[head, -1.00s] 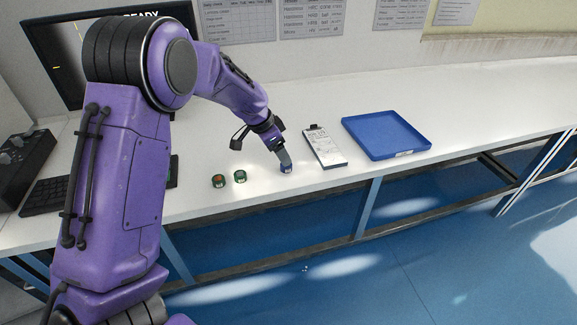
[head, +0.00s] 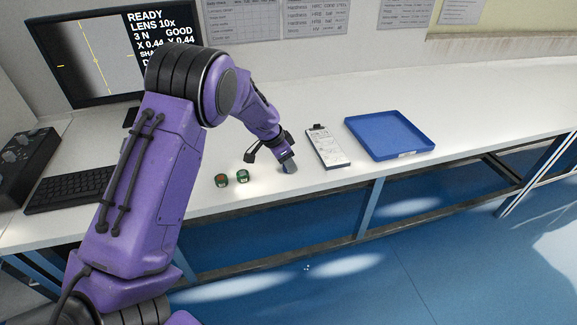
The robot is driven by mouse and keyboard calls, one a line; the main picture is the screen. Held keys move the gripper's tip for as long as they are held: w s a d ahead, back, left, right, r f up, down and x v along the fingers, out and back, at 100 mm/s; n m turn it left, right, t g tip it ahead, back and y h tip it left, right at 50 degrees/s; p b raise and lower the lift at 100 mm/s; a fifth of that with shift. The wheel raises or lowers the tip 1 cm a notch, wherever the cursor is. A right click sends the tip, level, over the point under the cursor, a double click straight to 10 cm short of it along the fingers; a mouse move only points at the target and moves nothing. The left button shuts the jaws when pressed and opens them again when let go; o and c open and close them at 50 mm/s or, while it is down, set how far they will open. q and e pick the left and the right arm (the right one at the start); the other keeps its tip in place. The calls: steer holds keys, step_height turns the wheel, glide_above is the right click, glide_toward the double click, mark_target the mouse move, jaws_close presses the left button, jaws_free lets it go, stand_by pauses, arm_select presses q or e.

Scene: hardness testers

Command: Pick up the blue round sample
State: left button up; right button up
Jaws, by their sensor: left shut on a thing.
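My left gripper (head: 289,167) points down near the front edge of the white bench. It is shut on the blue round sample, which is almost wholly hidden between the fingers. I cannot tell whether the sample is clear of the bench top. Two other round samples with green sides stand to the left of the gripper: one with a reddish top (head: 221,180) and a dark green one (head: 242,176). My right gripper is out of view.
A clipboard (head: 328,148) with paper lies just right of the gripper. A blue tray (head: 427,148), empty, is further right. A keyboard (head: 70,190), a monitor (head: 85,60) and a dark control box (head: 25,165) are at the left. The bench behind the gripper is clear.

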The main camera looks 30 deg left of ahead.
arm_select(q)
step_height(320, 180, up, 3)
steer(key=shift+f, duration=0.2)
steer(key=s+d+r+p, duration=0.1)
steer(key=s+d+r, duration=0.5)
steer(key=s+r, duration=0.4)
steer(key=s, duration=0.2)
steer(key=shift+s+r, duration=0.25)
steer(key=shift+s, duration=0.1)
steer(key=d+f+n+y, duration=0.2)
steer(key=d+f+n, duration=0.4)
steer(key=d, duration=0.5)
step_height(320, 180, down, 2)
steer(key=shift+w+d+f+t, duration=0.1)
steer(key=shift+w+d+t, duration=0.1)
steer(key=shift+w+t, duration=0.1)
